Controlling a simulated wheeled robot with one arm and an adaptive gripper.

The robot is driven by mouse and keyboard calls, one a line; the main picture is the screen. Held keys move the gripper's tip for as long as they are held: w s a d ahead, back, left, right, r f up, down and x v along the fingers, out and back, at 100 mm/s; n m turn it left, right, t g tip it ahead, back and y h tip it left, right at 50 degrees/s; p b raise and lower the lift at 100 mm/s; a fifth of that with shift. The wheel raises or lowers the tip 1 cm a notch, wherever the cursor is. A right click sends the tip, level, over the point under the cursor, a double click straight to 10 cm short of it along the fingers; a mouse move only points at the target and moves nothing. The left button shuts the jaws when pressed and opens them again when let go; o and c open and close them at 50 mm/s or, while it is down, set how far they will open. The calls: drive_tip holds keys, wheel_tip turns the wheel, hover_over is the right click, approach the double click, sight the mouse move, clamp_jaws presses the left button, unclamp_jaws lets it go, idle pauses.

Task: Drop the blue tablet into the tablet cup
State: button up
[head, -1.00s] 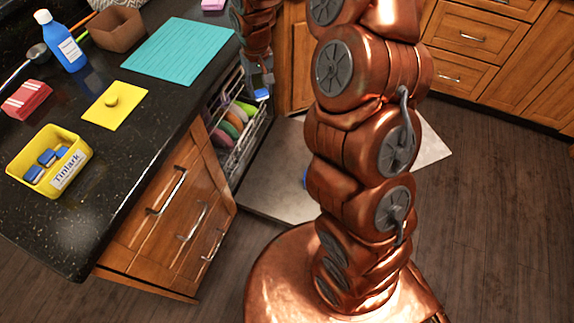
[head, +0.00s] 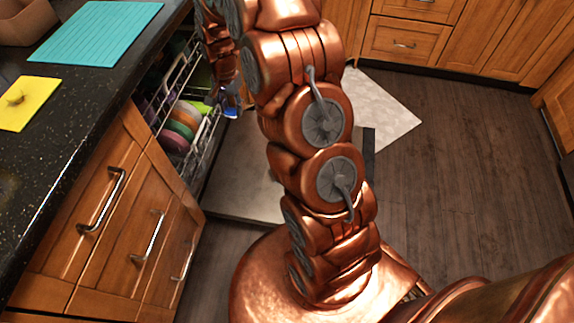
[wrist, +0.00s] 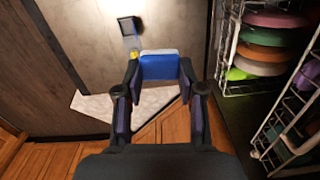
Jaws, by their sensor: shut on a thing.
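The blue tablet (wrist: 160,66), a small block with a pale top edge, is between the fingertips of my gripper (wrist: 158,72) in the wrist view. My gripper is shut on it. In the head view, the blue tablet (head: 231,112) shows small at the end of my arm, beside the dishwasher rack and above the open door (head: 228,195). A small dark square fitting (wrist: 128,26), which may be the tablet cup, is on the grey door panel beyond the tablet in the wrist view. The tablet is apart from it. My arm hides part of the door in the head view.
The dishwasher rack (head: 205,135) with coloured plates (head: 178,130) stands close by, right of my gripper in the wrist view. The dark counter (head: 75,110) holds a teal mat (head: 95,32) and a yellow sheet (head: 25,103). Open floor (head: 470,190) lies to the right.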

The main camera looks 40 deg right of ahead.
drive_tip(key=shift+s+d+f+m+b, duration=1.05)
drive_tip(key=shift+d+f+m+b, duration=2.35)
drive_tip(key=shift+f, duration=3.55)
drive_tip(key=shift+s+d+f+m+b, duration=1.05)
drive_tip(key=shift+d+f+m+b, duration=1.05)
drive_tip(key=shift+f+b, duration=3.7)
drive_tip(key=shift+s+d+f+m+b, duration=1.05)
drive_tip(key=shift+d+f+m+b, duration=1.65)
drive_tip(key=shift+f, duration=5.35)
drive_tip(key=shift+a+f, duration=0.2)
drive_tip(key=shift+f, duration=1.9)
drive_tip(key=o, duration=0.9)
drive_tip(key=shift+r, duration=0.15)
